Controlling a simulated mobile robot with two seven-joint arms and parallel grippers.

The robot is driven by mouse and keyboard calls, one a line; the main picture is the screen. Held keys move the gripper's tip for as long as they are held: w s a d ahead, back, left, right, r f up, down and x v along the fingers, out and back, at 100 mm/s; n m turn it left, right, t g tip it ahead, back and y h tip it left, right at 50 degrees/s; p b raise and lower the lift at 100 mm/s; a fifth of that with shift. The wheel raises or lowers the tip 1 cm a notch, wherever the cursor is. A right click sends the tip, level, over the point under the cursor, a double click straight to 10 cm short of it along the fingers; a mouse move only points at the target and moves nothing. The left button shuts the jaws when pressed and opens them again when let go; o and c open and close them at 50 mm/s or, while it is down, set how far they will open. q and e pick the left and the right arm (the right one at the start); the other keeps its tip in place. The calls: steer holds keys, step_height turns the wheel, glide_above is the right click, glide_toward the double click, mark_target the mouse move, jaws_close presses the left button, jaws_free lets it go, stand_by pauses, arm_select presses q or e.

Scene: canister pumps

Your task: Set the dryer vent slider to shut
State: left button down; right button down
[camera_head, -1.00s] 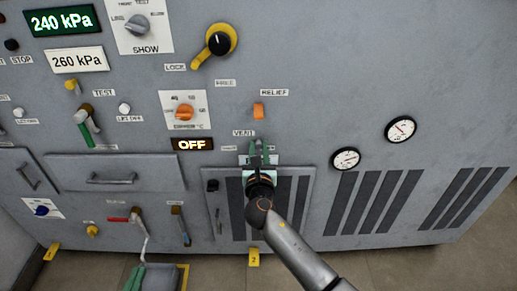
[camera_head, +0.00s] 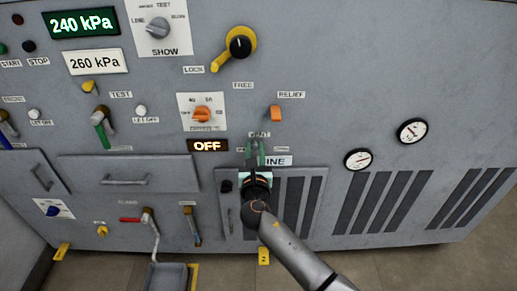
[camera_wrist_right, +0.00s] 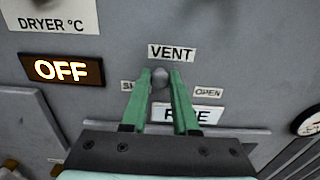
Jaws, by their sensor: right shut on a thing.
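The vent slider has a small grey knob (camera_wrist_right: 160,77) just below the VENT label, seen in the right wrist view. My right gripper (camera_head: 254,148) is at the panel, and its green fingers (camera_wrist_right: 160,90) are shut on the knob. The knob sits between the SHUT label (camera_wrist_right: 128,86), partly covered by a finger, and the OPEN label (camera_wrist_right: 208,93), slightly nearer the SHUT side. A white plate (camera_wrist_right: 207,115) below reads something ending in E; the fingers hide part of it. The slot is hidden. My left gripper is out of view.
The dryer display (camera_head: 208,146) reads OFF, with an orange dial (camera_head: 202,114) above it. An orange relief switch (camera_head: 275,112) is up and right. Two round gauges (camera_head: 412,131) (camera_head: 358,159) are farther right. Vent grilles (camera_head: 375,203) lie below.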

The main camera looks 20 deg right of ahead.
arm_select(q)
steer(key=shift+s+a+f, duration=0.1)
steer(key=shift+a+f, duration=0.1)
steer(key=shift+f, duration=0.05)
arm_select(e)
steer(key=shift+w+a, duration=0.15)
steer(key=shift+a, duration=0.45)
steer(key=c, duration=0.7)
jaws_free()
steer(key=shift+s+a, duration=0.1)
steer(key=shift+s, duration=0.3)
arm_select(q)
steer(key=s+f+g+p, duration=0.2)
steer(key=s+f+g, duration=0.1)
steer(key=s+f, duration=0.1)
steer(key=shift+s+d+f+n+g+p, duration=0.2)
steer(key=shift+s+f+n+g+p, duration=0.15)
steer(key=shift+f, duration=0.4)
arm_select(e)
steer(key=shift+v, duration=5.85)
